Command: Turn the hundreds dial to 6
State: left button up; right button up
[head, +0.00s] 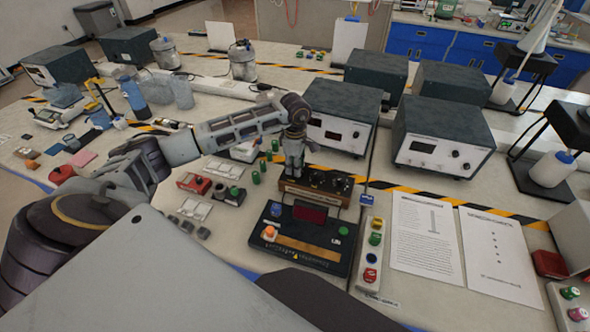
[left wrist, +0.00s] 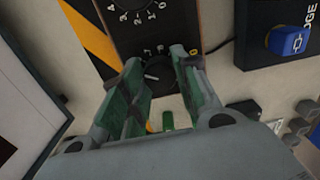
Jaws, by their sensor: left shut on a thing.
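The dial box (head: 318,182), with a dark face, wooden edge and a row of black knobs, stands behind the black console. My left gripper (head: 291,174) points down over its left end and hides the leftmost dial in the head view. In the left wrist view that dial (left wrist: 157,73) sits between the green-padded fingers, which are shut on its knob. Numerals around it show in part, with 7 and 8 near its far side; its exact setting is unclear. A neighbouring dial (left wrist: 132,6) is free of the fingers. My right gripper is not in view.
The black console (head: 306,239) with a red display and buttons lies just in front of the box. A button strip (head: 371,252) and printed sheets (head: 426,234) lie to the right. Grey instruments (head: 340,117) stand behind. Small green posts (head: 235,172) stand to the left.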

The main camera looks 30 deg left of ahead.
pick_arm(q)
jog(key=shift+m+b, duration=0.6)
jog(key=shift+m, duration=0.6)
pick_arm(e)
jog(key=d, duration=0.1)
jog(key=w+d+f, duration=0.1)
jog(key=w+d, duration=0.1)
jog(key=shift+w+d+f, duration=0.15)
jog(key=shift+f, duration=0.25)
pick_arm(q)
jog(key=o, duration=1)
jog(key=shift+d, duration=0.1)
jog(key=shift+o, duration=0.2)
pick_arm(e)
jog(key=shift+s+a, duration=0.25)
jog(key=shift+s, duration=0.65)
